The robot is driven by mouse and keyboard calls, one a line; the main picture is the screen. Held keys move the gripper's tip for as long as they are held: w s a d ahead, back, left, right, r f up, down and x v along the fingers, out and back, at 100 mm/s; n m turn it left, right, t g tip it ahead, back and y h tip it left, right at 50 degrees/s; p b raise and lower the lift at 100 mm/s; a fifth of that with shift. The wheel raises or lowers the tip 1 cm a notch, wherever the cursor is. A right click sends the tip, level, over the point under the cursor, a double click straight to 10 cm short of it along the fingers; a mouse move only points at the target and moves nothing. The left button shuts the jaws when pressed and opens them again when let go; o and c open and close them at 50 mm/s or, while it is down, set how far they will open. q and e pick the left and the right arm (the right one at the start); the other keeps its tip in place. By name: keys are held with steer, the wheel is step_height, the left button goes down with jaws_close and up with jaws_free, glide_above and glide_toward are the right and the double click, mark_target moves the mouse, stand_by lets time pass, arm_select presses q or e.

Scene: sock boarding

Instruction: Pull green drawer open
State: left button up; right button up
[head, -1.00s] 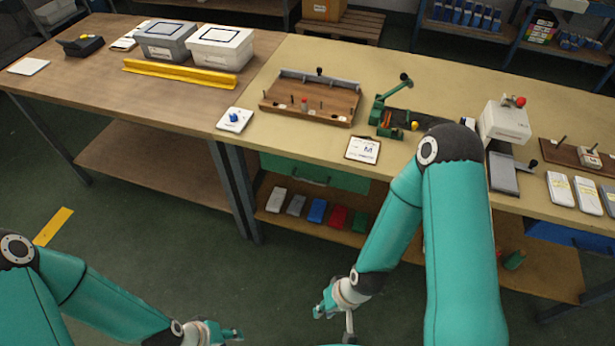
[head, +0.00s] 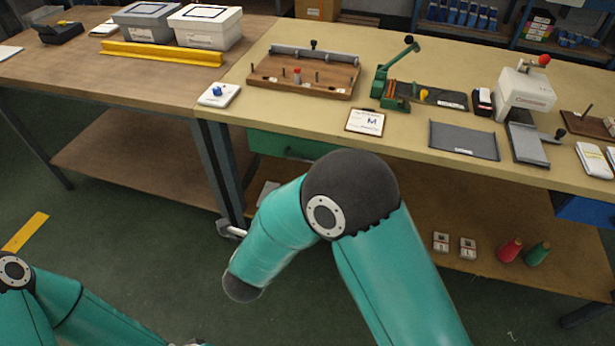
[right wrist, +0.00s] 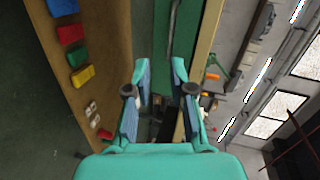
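The green drawer (head: 268,143) sits under the front edge of the tan workbench, with its front close to the bench edge. In the head view my right arm covers its right part. In the right wrist view the drawer front (right wrist: 186,38) is a green strip, and its grey bar handle (right wrist: 172,28) lies ahead of my right gripper (right wrist: 161,72). The two fingers are apart with nothing between them, and they are short of the handle. In the head view my right gripper is hidden behind my arm. My left gripper is below the picture's bottom edge.
The lower shelf (head: 400,225) holds red and green spools (head: 510,250) and small tags. A bench leg (head: 222,170) stands left of the drawer.

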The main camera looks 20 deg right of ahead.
mark_target(304, 160)
arm_select(q)
steer(key=shift+f, duration=0.35)
arm_select(e)
steer(key=shift+m+h, duration=0.7)
steer(key=shift+m, duration=0.2)
steer(key=x, duration=1)
steer(key=r+x, duration=0.1)
steer(key=x, duration=0.5)
steer(key=shift+r, duration=0.1)
steer(key=shift+c, duration=0.2)
jaws_close()
